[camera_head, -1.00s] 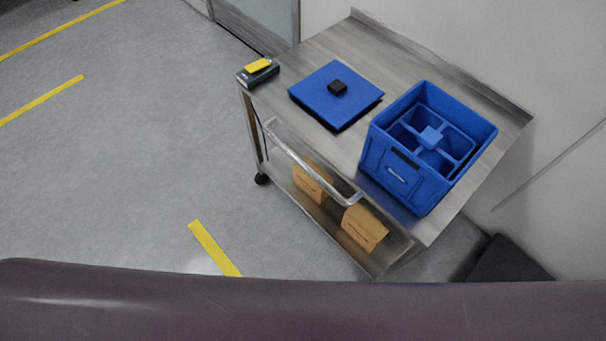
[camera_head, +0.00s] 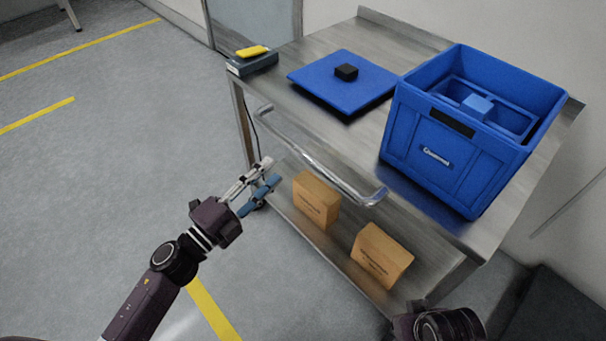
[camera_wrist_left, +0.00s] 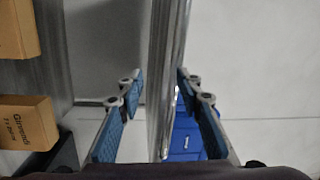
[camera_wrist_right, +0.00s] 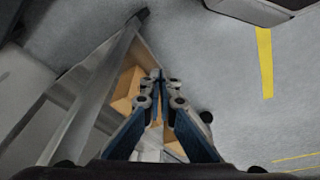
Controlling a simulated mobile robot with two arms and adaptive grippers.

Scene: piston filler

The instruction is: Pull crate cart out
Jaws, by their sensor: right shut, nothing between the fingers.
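The crate cart (camera_head: 345,42) is a steel two-shelf trolley against the wall, with a bar handle (camera_head: 318,163) along its near side. An open blue crate (camera_head: 450,165) with dividers stands on the right of its top. My left gripper (camera_head: 272,170) is open, close to the left part of the handle. In the left wrist view the handle bar (camera_wrist_left: 165,60) runs upright between the spread fingers; whether it lies inside the jaws or beyond them I cannot tell. My right gripper (camera_wrist_right: 160,82) is shut and empty in the right wrist view, in front of the lower shelf area.
A blue lid (camera_head: 340,85) with a black block (camera_head: 346,72) and a grey device with a yellow top (camera_head: 252,58) lie on the cart. Two cardboard boxes (camera_head: 316,200) (camera_head: 381,255) sit on the lower shelf. The floor (camera_head: 100,180) left of the cart is clear, with yellow lines.

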